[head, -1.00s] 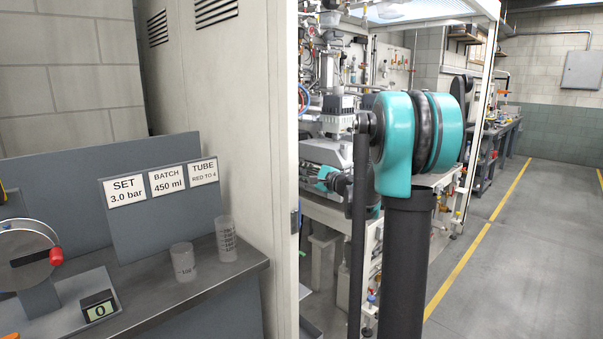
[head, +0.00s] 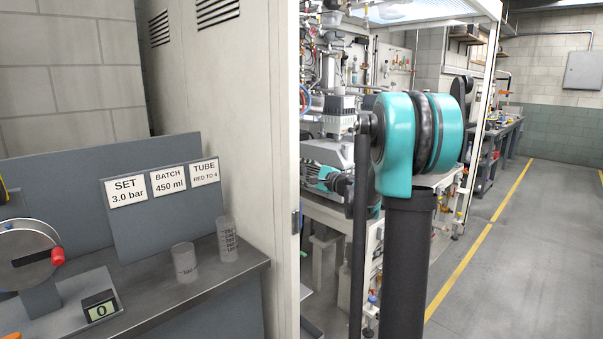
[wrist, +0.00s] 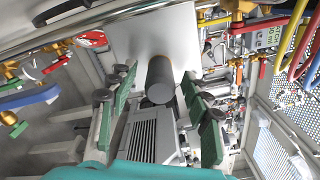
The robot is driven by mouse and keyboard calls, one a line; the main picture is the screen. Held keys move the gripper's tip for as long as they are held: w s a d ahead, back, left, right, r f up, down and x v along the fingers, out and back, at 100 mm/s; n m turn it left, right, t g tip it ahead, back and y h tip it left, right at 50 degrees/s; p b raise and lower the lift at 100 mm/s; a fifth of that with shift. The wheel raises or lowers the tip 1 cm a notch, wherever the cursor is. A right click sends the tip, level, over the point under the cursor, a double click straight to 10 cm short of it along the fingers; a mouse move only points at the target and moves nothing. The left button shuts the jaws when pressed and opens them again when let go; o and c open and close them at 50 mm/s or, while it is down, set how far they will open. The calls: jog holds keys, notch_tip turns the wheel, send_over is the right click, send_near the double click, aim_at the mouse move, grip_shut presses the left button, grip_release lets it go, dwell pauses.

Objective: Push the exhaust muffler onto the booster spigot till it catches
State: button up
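In the wrist view a dark grey cylinder (wrist: 160,82), which looks like the exhaust muffler, stands out toward the camera in front of a pale flat plate (wrist: 140,38). My gripper (wrist: 159,90) is open, with green-padded fingers on either side of the cylinder and gaps visible on both sides. I cannot tell how far the fingertips reach along it. A grey ribbed pump body (wrist: 145,135) shows below, between the fingers. The booster spigot cannot be made out. In the head view the grey pump (head: 325,155) is partly hidden behind my teal-and-black arm.
In the head view a side bench (head: 215,285) holds two clear beakers (head: 228,240) and a dial device (head: 30,255). Floor at right is clear.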

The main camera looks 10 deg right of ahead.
jog(key=shift+s, duration=0.1)
jog(key=v, duration=1.2)
dwell(0.4)
